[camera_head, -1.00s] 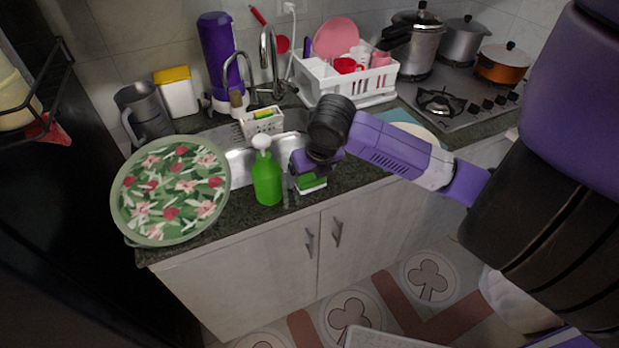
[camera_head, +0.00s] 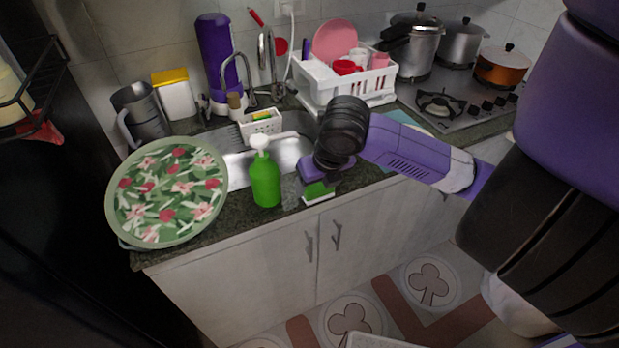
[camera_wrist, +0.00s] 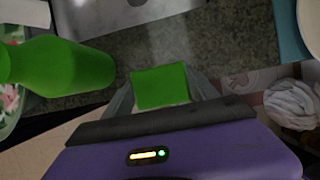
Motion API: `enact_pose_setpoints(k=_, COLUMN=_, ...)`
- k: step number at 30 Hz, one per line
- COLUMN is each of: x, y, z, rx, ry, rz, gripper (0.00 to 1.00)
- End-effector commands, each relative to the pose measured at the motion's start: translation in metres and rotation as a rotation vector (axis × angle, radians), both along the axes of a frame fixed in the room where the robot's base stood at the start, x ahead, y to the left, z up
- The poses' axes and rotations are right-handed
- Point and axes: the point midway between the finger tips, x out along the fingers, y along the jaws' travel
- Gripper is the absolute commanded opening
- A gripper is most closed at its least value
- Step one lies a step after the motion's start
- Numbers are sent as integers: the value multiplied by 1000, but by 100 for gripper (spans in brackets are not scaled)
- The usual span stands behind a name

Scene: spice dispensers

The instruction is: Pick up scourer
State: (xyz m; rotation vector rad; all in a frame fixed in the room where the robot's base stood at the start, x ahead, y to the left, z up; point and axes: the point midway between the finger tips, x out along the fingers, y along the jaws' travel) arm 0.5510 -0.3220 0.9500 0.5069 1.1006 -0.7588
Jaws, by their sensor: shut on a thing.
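The scourer (camera_head: 318,193) is a small green pad with a pale underside, at the front edge of the dark counter beside the sink. In the wrist view the green scourer (camera_wrist: 161,86) sits between the two grey fingers of my gripper (camera_wrist: 163,92). My gripper (camera_head: 317,184) is shut on it. Its fingers are mostly hidden in the head view by the purple gripper body. I cannot tell from these frames whether the scourer touches the counter.
A green soap bottle (camera_head: 265,182) stands close to the left of my gripper, also in the wrist view (camera_wrist: 60,66). A floral round tray (camera_head: 168,192) is further left. The sink (camera_head: 238,172) and a white sponge caddy (camera_head: 260,124) lie behind. A white dish rack (camera_head: 345,82) stands at the back.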

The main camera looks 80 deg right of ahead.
Motion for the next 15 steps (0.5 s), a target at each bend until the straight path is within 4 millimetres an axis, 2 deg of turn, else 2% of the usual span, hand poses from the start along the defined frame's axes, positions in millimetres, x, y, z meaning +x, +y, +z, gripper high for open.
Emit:
enact_pose_setpoints(k=7, x=-31, y=35, z=-3, rx=-2, ry=1, rz=0, gripper=30)
enact_pose_setpoints(k=9, x=-36, y=40, z=5, rx=0, ry=3, rz=-2, gripper=30)
enact_pose_setpoints(k=15, x=-49, y=54, z=7, rx=0, ry=3, rz=-4, gripper=30)
